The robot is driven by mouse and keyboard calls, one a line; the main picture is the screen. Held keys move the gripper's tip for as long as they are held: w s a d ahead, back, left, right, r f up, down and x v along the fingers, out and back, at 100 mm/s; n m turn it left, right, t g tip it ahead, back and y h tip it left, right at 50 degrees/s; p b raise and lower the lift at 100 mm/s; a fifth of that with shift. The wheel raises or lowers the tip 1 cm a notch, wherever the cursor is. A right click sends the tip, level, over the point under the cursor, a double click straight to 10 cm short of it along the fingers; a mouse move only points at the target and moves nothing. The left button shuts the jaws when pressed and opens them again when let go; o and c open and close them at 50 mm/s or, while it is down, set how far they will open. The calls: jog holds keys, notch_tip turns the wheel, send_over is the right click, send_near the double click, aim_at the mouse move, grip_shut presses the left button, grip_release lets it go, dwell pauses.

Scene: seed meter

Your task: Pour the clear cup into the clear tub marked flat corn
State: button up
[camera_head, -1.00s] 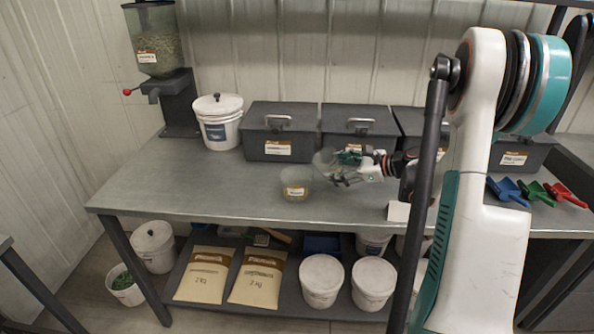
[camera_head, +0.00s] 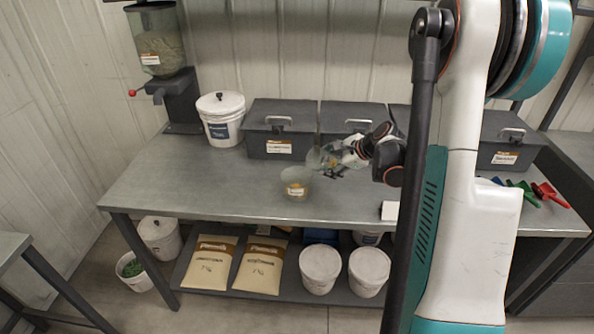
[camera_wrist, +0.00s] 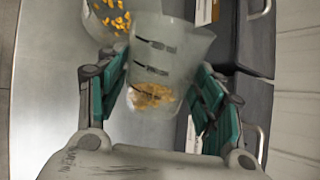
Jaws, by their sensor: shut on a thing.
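My gripper (camera_wrist: 158,100) is shut on the clear cup (camera_wrist: 165,58), with one teal-padded finger on each side. The cup has dark marks on its wall and some yellow seed near its lower end in the wrist view. The clear tub (camera_head: 296,188) stands on the bench, with a label too small to read. In the wrist view the tub (camera_wrist: 142,8) is at the top left, partly hidden by the cup, with loose yellow kernels in it. In the head view my gripper (camera_head: 328,162) holds the cup (camera_head: 314,158) above and right of the tub.
Grey lidded bins (camera_head: 255,118) line the back of the bench, beside a white bucket (camera_head: 222,130) and a seed dispenser (camera_head: 160,58). Blue, green and red scoops (camera_head: 548,192) lie at the right. The bench (camera_head: 190,185) left of the tub is clear.

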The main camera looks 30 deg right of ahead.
aim_at(323, 156)
jog(key=shift+a+r+g+h+p, duration=0.15)
jog(key=shift+r+g+h+p, duration=0.2)
jog(key=shift+r+p, duration=0.3)
jog(key=shift+w+a+f+n+h+p, duration=0.2)
jog(key=shift+f+n+h+p, duration=0.1)
jog(key=shift+f+n+h, duration=0.3)
jog(key=shift+w+a+r+g+h+p, duration=0.25)
jog(key=shift+a+r+h+p, duration=0.15)
jog(key=shift+a+p, duration=0.2)
jog(key=shift+w+a+r+g+h+p, duration=0.1)
jog(key=shift+a+r+g+h+p, duration=0.1)
jog(key=shift+a+r+h+p, duration=0.25)
jog(key=shift+a+f+n, duration=0.1)
jog(key=shift+a+n, duration=0.05)
jog(key=shift+n, duration=0.15)
jog(key=shift+w+a+r+n+g+h, duration=0.15)
jog(key=shift+a+r+n+g+h, duration=0.3)
jog(key=shift+h, duration=0.55)
jog(key=shift+w+a+r+h, duration=0.1)
jog(key=shift+a+r+h, duration=0.1)
jog(key=shift+h, duration=0.1)
jog(key=shift+w+a+r+n+g+h+b, duration=0.25)
jog(key=shift+a+n+h+b, duration=0.1)
jog(key=shift+a+h+b, duration=0.3)
jog(key=shift+w+a+r+n+g+h+b, duration=0.25)
jog(key=shift+a+h, duration=0.2)
jog(key=shift+h, duration=0.3)
